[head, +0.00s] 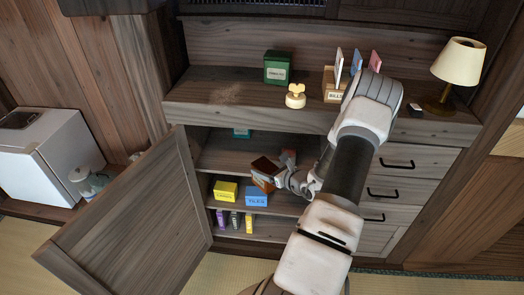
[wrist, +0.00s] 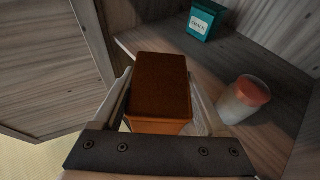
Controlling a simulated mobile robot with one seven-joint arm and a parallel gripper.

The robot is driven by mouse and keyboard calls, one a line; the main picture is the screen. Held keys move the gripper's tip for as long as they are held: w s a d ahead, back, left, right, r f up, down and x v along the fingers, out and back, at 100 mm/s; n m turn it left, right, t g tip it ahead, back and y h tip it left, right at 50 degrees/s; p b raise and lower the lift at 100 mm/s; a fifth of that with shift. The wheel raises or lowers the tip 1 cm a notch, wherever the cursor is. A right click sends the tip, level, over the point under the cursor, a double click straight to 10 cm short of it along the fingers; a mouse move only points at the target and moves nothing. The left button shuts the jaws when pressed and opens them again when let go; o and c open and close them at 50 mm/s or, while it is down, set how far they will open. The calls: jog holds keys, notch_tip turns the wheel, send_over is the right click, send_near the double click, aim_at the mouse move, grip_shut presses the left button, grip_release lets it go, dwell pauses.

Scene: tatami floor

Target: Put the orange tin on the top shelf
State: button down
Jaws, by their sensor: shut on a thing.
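The orange tin (wrist: 160,88), a box shape with a dark brown-orange top, is between the two fingers of my gripper (wrist: 162,104) in the wrist view. My gripper (head: 274,181) is shut on it. In the head view the tin (head: 264,167) is at the open front of the cabinet, tilted, near the top shelf (head: 222,157). On that shelf stand a teal box labelled CHALK (wrist: 205,20) and a pale jar with an orange-red lid (wrist: 245,98), to the right of the tin. I cannot tell whether the tin touches the shelf.
The cabinet door (head: 140,215) stands open at left. The shelf below holds a yellow box (head: 225,191) and a blue box (head: 256,196); small upright packets stand lower. The counter above carries a green box (head: 278,67), a wooden holder and a lamp (head: 459,62).

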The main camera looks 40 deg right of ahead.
jog(key=shift+s+d+f+h, duration=0.3)
jog(key=shift+d+f, duration=0.1)
jog(key=shift+d, duration=0.1)
jog(key=shift+w+d+f, duration=0.1)
jog(key=shift+w+d, duration=0.1)
jog(key=shift+m, duration=0.3)
jog(key=w+b, duration=0.1)
jog(key=w, duration=0.4)
jog(key=w+d+b, duration=0.1)
jog(key=w, duration=0.5)
jog(key=w+f+b, duration=0.1)
jog(key=w, duration=0.5)
jog(key=shift+w+d, duration=0.15)
jog(key=shift+d, duration=0.05)
jog(key=shift+f, duration=0.25)
